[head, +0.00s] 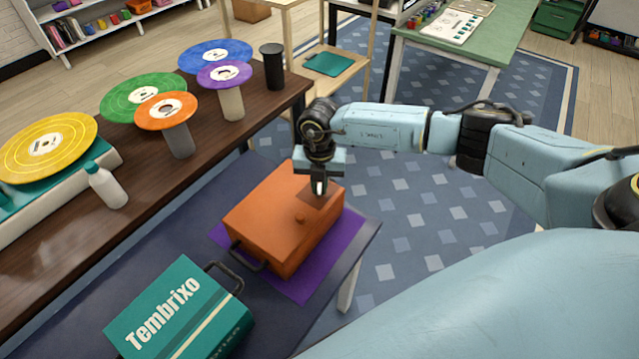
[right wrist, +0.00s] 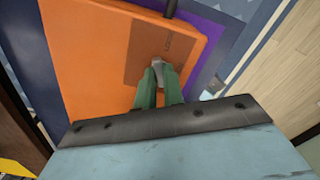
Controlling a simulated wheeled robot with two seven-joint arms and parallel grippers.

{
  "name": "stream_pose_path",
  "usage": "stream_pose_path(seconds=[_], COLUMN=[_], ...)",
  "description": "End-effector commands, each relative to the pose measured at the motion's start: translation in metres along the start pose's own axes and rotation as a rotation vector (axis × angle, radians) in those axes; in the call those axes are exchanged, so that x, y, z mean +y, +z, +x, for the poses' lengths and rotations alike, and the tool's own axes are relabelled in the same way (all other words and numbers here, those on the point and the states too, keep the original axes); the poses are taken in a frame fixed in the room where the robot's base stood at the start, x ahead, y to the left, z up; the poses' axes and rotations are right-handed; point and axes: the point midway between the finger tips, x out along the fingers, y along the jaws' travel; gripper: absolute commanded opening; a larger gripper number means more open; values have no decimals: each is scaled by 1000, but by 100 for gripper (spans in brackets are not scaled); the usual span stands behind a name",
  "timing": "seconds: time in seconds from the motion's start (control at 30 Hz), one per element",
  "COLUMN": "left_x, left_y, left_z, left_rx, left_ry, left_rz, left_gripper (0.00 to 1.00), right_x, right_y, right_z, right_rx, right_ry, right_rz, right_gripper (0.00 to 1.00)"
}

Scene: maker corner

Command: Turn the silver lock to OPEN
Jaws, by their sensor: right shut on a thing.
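The silver lock (right wrist: 158,66) shows in the right wrist view as a small grey piece on a brown patch of the orange case (right wrist: 85,50). The green fingertips of my right gripper (right wrist: 159,85) are shut on it. A small dark mark lies on the patch just beyond the lock; I cannot read it. In the head view my right gripper (head: 319,187) points down at the far right end of the orange case (head: 265,215), and the lock is mostly hidden there. My left gripper is not in view.
The case stands on a purple mat (head: 305,285) on a dark table. A teal Tembrixo box (head: 185,315) is in front of it. A brown bench (head: 150,190) on the left bears coloured discs, a white bottle (head: 105,185) and a black cylinder (head: 273,66).

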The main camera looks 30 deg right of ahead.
Motion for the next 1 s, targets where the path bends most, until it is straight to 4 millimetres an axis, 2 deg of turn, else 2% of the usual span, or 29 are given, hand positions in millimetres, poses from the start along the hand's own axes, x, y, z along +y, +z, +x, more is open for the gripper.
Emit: stream_pose_path(seconds=[0.7, 1.0], left_x=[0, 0], left_y=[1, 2], left_z=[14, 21], left_rx=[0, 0], left_ry=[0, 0], left_rz=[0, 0], left_gripper=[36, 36], right_x=[0, 0], right_y=[1, 1], right_z=[0, 0], right_rx=[-2, -3], right_ry=[0, 0], right_rz=[-678, -906], right_gripper=[0, 0])
